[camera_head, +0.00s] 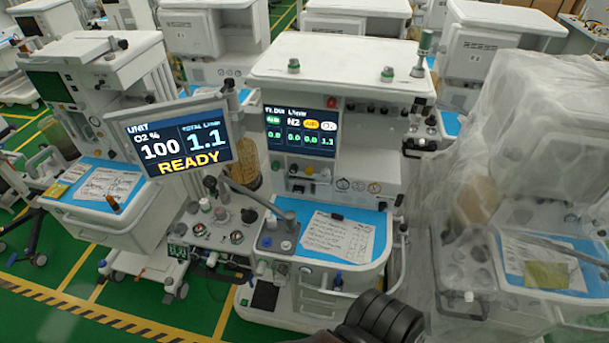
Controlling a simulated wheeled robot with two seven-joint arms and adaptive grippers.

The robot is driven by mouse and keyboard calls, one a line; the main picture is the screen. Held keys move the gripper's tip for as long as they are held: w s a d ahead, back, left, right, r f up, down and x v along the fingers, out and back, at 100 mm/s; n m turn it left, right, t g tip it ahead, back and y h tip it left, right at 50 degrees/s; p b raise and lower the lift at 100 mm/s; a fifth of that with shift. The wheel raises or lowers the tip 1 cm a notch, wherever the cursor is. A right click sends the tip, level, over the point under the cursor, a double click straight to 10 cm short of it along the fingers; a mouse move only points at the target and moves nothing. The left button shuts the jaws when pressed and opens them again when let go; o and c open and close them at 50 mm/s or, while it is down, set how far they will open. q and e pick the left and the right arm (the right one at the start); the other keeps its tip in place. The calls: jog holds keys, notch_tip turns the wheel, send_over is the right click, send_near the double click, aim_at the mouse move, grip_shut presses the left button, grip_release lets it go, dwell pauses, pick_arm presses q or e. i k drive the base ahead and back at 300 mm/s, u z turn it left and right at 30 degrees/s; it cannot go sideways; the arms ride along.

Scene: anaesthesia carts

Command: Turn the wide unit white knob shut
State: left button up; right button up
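The wide unit is the large white cart (345,62) in the middle, with a dark display (300,131) reading flow values. A control panel (215,240) juts from its left side, below a monitor (172,138) that reads O2 100, total 1.1 and READY. On the panel are a white knob (205,204), a black knob (249,215) and small round gauges. Another small white knob (286,246) sits on the block at the worktop's left. I cannot tell from their look whether these knobs are open or shut. Neither gripper shows in the head view.
A black rounded part of my own arm shows at the bottom, before the cart's drawers. A blue worktop (375,217) holds a paper sheet (338,235). A plastic-draped cart (545,130) stands close on the right, another white cart (95,50) on the left. Green floor is free at lower left.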

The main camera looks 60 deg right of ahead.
aim_at(325, 173)
jog(key=i, duration=1.15)
jog(key=z, duration=2.1)
